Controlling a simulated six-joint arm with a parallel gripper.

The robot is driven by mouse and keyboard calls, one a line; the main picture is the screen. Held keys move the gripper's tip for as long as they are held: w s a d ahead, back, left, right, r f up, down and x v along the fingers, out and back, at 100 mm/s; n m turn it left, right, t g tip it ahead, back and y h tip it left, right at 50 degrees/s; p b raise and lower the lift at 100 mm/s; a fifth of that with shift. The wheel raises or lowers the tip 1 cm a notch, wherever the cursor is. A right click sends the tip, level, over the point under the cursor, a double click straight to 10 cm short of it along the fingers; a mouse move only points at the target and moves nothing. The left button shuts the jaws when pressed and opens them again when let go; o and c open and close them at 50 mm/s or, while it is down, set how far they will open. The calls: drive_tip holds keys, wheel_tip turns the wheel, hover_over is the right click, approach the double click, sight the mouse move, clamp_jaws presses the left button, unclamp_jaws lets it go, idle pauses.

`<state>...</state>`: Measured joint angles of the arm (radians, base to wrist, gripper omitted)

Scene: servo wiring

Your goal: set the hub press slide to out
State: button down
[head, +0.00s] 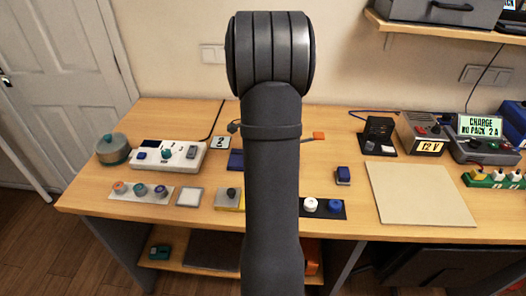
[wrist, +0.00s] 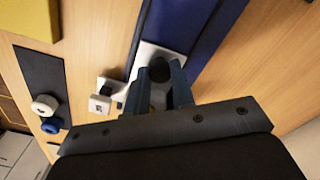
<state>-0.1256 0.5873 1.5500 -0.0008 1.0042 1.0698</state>
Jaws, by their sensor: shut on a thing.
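In the wrist view my gripper (wrist: 160,88) is shut on a dark round knob (wrist: 159,70), with one blue-grey finger on each side. The knob stands over a light plate (wrist: 147,52) beside a long dark blue body (wrist: 200,22), which I take to be the hub press. In the head view my own arm hides the gripper and most of the press. Only a blue edge (head: 235,160) shows to the left of the arm. I cannot tell the slide's position from these views.
A small white block (wrist: 99,104) sits close left of the fingers. The pale board (head: 420,194) on the right is bare.

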drive_tip(key=a, duration=0.9)
drive_tip(key=c, duration=1.2)
unclamp_jaws()
drive_tip(key=shift+c, duration=0.2)
drive_tip(key=shift+r, duration=0.25)
wheel_tip(320, 180, up, 17)
